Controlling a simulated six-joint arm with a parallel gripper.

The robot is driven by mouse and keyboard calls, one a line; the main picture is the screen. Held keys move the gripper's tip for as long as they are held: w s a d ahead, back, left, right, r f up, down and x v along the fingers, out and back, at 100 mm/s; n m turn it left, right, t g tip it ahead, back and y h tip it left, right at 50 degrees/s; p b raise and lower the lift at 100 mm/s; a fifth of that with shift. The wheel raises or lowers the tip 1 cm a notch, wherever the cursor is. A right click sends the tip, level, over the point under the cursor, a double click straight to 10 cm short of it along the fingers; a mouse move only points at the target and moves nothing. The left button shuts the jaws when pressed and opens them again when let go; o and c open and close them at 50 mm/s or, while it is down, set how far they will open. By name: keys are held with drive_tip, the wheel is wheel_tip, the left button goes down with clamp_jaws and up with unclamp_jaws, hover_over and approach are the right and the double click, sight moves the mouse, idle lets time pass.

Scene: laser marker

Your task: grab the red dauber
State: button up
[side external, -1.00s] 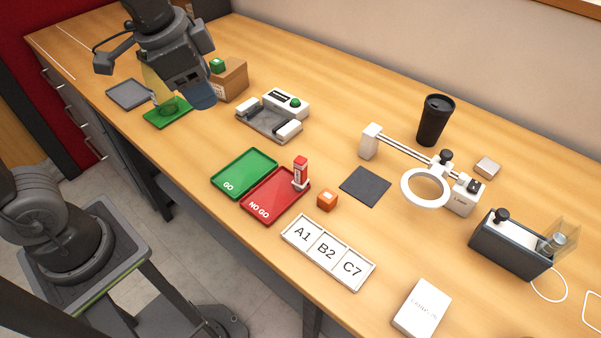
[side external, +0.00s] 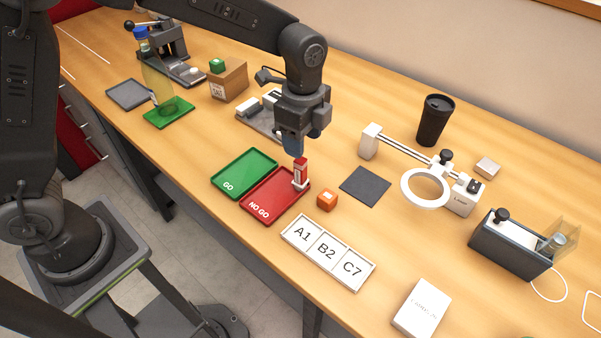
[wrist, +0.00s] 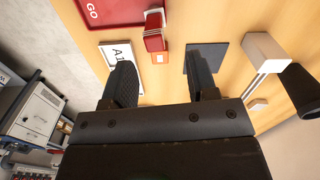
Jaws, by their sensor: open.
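The red dauber (side external: 300,173), with a red top and a white label, stands upright at the right corner of the red NO GO tray (side external: 266,205). My gripper (side external: 293,151) is above the dauber and slightly left of it in the side view, pointing down. In the wrist view the dauber (wrist: 154,38) shows beyond the gap between the two dark fingers of my gripper (wrist: 163,85). The fingers are open and empty. Whether a fingertip is level with the dauber's top cannot be told.
An orange cube (side external: 327,200) sits close right of the dauber. The green GO tray (side external: 228,186) lies left of the red tray. The A1 B2 C7 plate (side external: 327,252) lies in front, and a dark square mat (side external: 365,187) right. A white-and-grey device (side external: 252,112) stands behind my gripper.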

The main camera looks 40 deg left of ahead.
sight(300, 168)
wheel_tip(300, 168, down, 3)
drive_tip(key=shift+r, duration=0.15)
drive_tip(key=shift+s+f, duration=0.2)
drive_tip(key=shift+f, duration=1.1)
drive_tip(key=shift+s+f, duration=0.15)
drive_tip(key=shift+f, duration=1.15)
drive_tip(key=shift+c, duration=0.5)
clamp_jaws()
